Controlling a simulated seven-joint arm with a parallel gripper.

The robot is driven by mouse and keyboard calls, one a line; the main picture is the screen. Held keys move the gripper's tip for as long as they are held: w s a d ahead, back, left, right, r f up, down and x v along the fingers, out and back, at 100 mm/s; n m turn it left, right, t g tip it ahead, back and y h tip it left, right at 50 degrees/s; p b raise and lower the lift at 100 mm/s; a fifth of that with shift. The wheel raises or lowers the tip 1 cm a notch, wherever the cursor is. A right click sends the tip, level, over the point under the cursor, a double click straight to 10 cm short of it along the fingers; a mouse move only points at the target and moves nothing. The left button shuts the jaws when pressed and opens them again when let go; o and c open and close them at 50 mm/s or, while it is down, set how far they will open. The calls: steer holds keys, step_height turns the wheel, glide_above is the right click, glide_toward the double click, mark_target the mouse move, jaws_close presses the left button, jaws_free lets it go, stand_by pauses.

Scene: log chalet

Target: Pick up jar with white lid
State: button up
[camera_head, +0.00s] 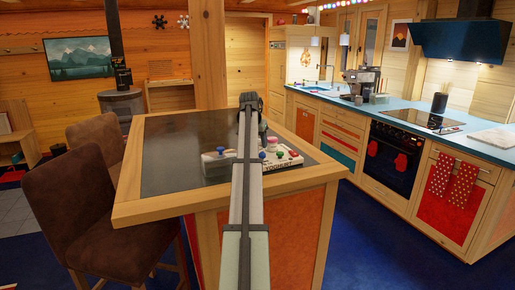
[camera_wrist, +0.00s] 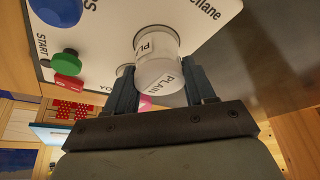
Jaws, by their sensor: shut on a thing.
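In the wrist view, a small white jar with a white lid (camera_wrist: 158,46) stands out between my two dark fingers. Printed letters reading "PLAIN" show on it. My gripper (camera_wrist: 159,70) is shut on the jar, with one finger on each side. In the head view, my gripper (camera_head: 250,101) is over the island counter, at the far end of my arm. The jar cannot be made out there, as my arm covers that part.
A white printed board (camera_head: 285,160) with coloured knobs lies on the dark-topped island (camera_head: 170,150); a blue knob (camera_wrist: 57,10) and a green knob (camera_wrist: 64,63) show close to the jar. A grey box with a blue knob (camera_head: 217,163) stands left of my arm. Brown chairs (camera_head: 105,215) stand at left.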

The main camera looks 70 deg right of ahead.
steer(key=shift+c, duration=0.6)
steer(key=shift+r, duration=0.1)
steer(key=shift+r, duration=0.35)
step_height(320, 180, up, 8)
steer(key=shift+d+f, duration=0.1)
steer(key=shift+s+d+r, duration=0.2)
steer(key=shift+s+r, duration=0.35)
steer(key=shift+s, duration=0.2)
steer(key=s+d+f+m+g, duration=0.1)
steer(key=s+d+m, duration=0.15)
steer(key=s, duration=0.85)
steer(key=s+d+f+m+g, duration=0.15)
steer(key=s+d, duration=0.25)
steer(key=s, duration=0.6)
steer(key=shift+t, duration=0.35)
steer(key=shift+f, duration=5)
